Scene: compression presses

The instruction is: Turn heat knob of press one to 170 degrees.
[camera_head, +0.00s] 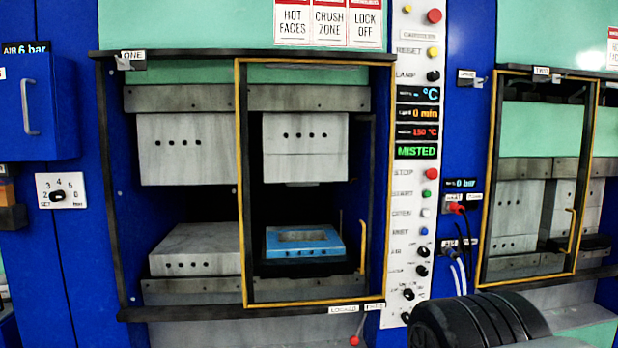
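Press one (250,54), marked ONE, stands left of centre with its yellow-framed guard (240,180) across the right half of its opening. Its white control panel (401,222) runs down its right side. My gripper's fingers are not in view.
A dark ribbed shape (480,322) at the bottom right, perhaps part of my arm, stands close beside the lower panel. Press two (540,116) is at the right with cables (462,235) between. A blue mould (303,250) lies in press one. A red-tipped lever (355,340) hangs below.

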